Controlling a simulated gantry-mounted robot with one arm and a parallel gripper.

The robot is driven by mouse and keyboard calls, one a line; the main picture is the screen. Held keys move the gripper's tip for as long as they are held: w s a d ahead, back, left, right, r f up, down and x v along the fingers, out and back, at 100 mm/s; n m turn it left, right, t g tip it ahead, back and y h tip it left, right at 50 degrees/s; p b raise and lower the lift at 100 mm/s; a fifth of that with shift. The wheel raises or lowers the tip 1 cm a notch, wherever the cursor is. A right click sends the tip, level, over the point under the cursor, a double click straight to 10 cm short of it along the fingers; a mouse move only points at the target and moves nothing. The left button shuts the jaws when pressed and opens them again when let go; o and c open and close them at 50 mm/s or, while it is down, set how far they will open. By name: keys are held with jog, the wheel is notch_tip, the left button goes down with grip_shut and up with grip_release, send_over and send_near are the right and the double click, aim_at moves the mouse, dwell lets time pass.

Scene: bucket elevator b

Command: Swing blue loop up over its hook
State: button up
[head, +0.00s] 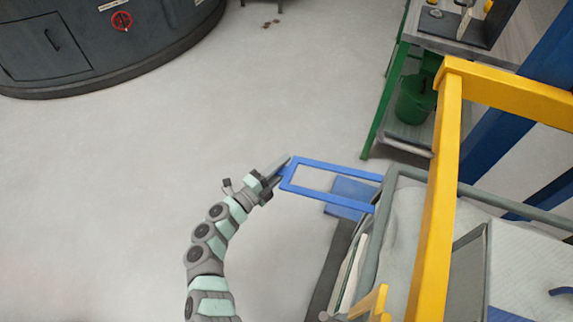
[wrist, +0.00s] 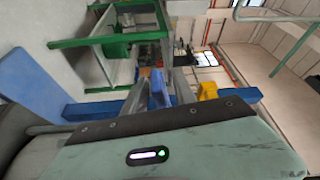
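The blue loop (head: 335,167) is a long rectangular frame. It sticks out to the left from the grey rail of the machine, roughly level in the head view. My gripper (head: 283,170) is at its outer left end, with one finger on each side of a small blue part there. In the wrist view, a blue piece (wrist: 158,92) sits between the two fingers (wrist: 160,88); whether they press on it is unclear. A small dark blue hook-like piece (head: 562,291) shows on the machine at the far right; I cannot tell whether it is the loop's hook.
A yellow frame (head: 435,190) stands over the machine at right. A grey rail (head: 375,225) edges the machine. A green-legged bench (head: 388,95) with a green bucket (head: 414,102) is behind. A dark round tank (head: 90,45) stands at upper left. The floor at left is clear.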

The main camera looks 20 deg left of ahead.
jog(key=shift+w+d, duration=0.3)
jog(key=shift+w, duration=0.3)
jog(key=shift+c, duration=0.4)
grip_shut()
dwell(0.7)
